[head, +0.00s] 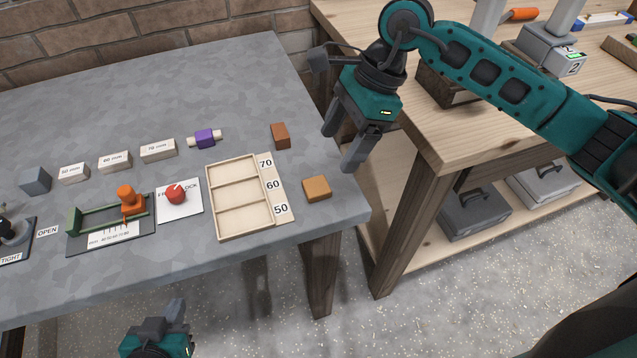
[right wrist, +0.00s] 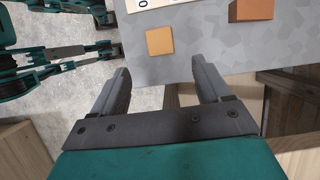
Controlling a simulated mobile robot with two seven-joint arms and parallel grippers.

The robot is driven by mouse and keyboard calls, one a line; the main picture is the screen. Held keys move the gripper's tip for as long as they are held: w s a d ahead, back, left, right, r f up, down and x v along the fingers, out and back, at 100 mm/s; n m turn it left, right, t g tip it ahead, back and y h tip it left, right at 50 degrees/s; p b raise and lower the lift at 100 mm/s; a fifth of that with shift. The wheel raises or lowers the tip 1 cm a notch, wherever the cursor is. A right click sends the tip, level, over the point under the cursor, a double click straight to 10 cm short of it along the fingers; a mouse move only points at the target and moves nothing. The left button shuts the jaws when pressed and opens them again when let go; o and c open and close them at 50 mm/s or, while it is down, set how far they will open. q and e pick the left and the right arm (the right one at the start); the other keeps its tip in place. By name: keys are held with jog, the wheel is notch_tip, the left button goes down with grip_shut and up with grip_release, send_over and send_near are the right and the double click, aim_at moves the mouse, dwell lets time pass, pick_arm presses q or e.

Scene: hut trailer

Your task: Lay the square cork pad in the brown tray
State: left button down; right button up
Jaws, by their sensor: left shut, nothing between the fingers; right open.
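A tan-orange square piece (head: 317,188), which looks like the cork pad, lies flat near the grey table's right edge. It also shows in the right wrist view (right wrist: 159,41), ahead of the fingers. My right gripper (head: 338,150) is open and empty, above and beyond the table's right edge, apart from the pad; its spread fingers fill the right wrist view (right wrist: 160,72). My left gripper (head: 176,308) is shut and empty, low in front of the table. A dark brown box (head: 447,88), possibly the brown tray, stands on the wooden bench, partly hidden by my right arm.
A pale three-slot tray (head: 240,206) marked 70, 60, 50 lies left of the pad. A small brown block (head: 280,135) lies behind it. Labelled blocks, a purple piece (head: 205,138), a red knob (head: 176,194) and a green fixture (head: 75,220) stand further left.

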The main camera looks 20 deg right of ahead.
aim_at(319, 185)
jog(key=x, duration=0.9)
jog(key=shift+f, duration=0.15)
jog(key=shift+c, duration=0.2)
jog(key=c, duration=1.2)
